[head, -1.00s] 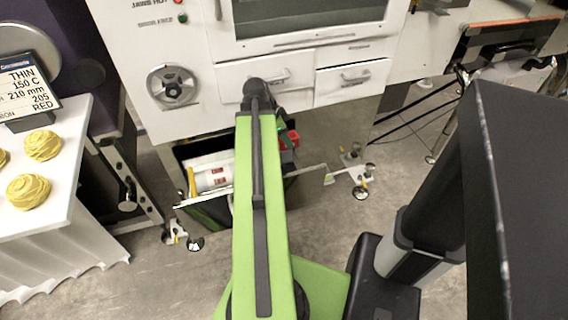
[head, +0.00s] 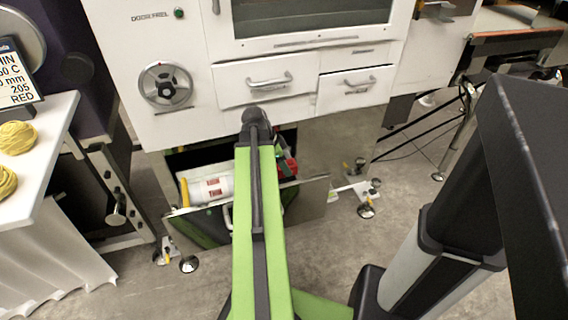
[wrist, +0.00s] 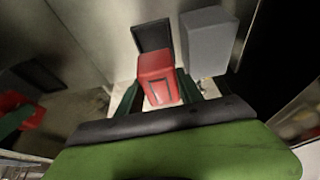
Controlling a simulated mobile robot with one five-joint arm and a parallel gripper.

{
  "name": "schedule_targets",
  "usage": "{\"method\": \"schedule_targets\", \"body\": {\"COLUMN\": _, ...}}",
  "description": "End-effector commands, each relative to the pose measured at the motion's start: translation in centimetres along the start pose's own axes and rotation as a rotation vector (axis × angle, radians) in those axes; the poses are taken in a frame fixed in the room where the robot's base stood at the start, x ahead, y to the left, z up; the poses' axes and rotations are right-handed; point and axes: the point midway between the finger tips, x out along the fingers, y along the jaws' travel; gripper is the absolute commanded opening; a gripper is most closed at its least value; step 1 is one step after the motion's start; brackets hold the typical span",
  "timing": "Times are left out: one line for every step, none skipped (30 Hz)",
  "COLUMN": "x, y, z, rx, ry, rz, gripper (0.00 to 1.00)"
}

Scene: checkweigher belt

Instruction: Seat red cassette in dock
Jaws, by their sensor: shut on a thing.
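The red cassette (wrist: 157,72) is between the two green fingers of my gripper (wrist: 158,86) in the wrist view; the gripper is shut on it. A dark, square-faced piece (wrist: 152,37) is directly beyond the cassette; I cannot tell whether it is part of the cassette or of the dock, or whether they touch. A grey block (wrist: 207,38) stands close to the right. In the head view a bit of the red cassette (head: 289,166) shows right of my arm, inside the machine's open lower compartment. My arm hides most of the gripper there.
A white roll with red print and a yellow end (head: 210,189) lies in the compartment, left of my arm. An opened shiny panel (head: 308,203) is below it.

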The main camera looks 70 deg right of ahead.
Motion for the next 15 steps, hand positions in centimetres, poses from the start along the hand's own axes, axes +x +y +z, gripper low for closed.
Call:
{"method": "schedule_targets", "body": {"x": 1.1, "y": 0.0, "z": 0.5, "rx": 0.000, "ry": 0.000, "rz": 0.000, "gripper": 0.00}}
{"method": "schedule_targets", "body": {"x": 1.5, "y": 0.0, "z": 0.6, "rx": 0.000, "ry": 0.000, "rz": 0.000, "gripper": 0.00}}
{"method": "schedule_targets", "body": {"x": 1.9, "y": 0.0, "z": 0.8, "rx": 0.000, "ry": 0.000, "rz": 0.000, "gripper": 0.00}}
{"method": "schedule_targets", "body": {"x": 2.2, "y": 0.0, "z": 0.9, "rx": -0.001, "ry": 0.000, "rz": 0.000, "gripper": 0.00}}
{"method": "schedule_targets", "body": {"x": 2.5, "y": 0.0, "z": 1.1, "rx": -0.001, "ry": 0.000, "rz": 0.000, "gripper": 0.00}}
{"method": "schedule_targets", "body": {"x": 3.0, "y": 0.0, "z": 1.2, "rx": -0.001, "ry": 0.000, "rz": 0.000, "gripper": 0.00}}
{"method": "schedule_targets", "body": {"x": 3.3, "y": 0.0, "z": 1.4, "rx": -0.001, "ry": 0.000, "rz": 0.000, "gripper": 0.00}}
{"method": "schedule_targets", "body": {"x": 3.6, "y": 0.0, "z": 1.5, "rx": -0.001, "ry": 0.000, "rz": 0.000, "gripper": 0.00}}
{"method": "schedule_targets", "body": {"x": 4.0, "y": 0.0, "z": 1.7, "rx": -0.001, "ry": 0.000, "rz": 0.000, "gripper": 0.00}}
{"method": "schedule_targets", "body": {"x": 4.3, "y": 0.0, "z": 1.8, "rx": -0.001, "ry": 0.000, "rz": 0.000, "gripper": 0.00}}
{"method": "schedule_targets", "body": {"x": 4.6, "y": 0.0, "z": 2.0, "rx": -0.001, "ry": 0.000, "rz": 0.000, "gripper": 0.00}}
{"method": "schedule_targets", "body": {"x": 5.0, "y": 0.0, "z": 2.1, "rx": -0.001, "ry": 0.000, "rz": 0.000, "gripper": 0.00}}
{"method": "schedule_targets", "body": {"x": 5.3, "y": 0.0, "z": 2.3, "rx": -0.001, "ry": 0.000, "rz": 0.000, "gripper": 0.00}}
{"method": "schedule_targets", "body": {"x": 5.6, "y": 0.0, "z": 2.4, "rx": -0.001, "ry": 0.000, "rz": 0.000, "gripper": 0.00}}
{"method": "schedule_targets", "body": {"x": 5.8, "y": 0.0, "z": 2.5, "rx": -0.001, "ry": 0.000, "rz": 0.000, "gripper": 0.00}}
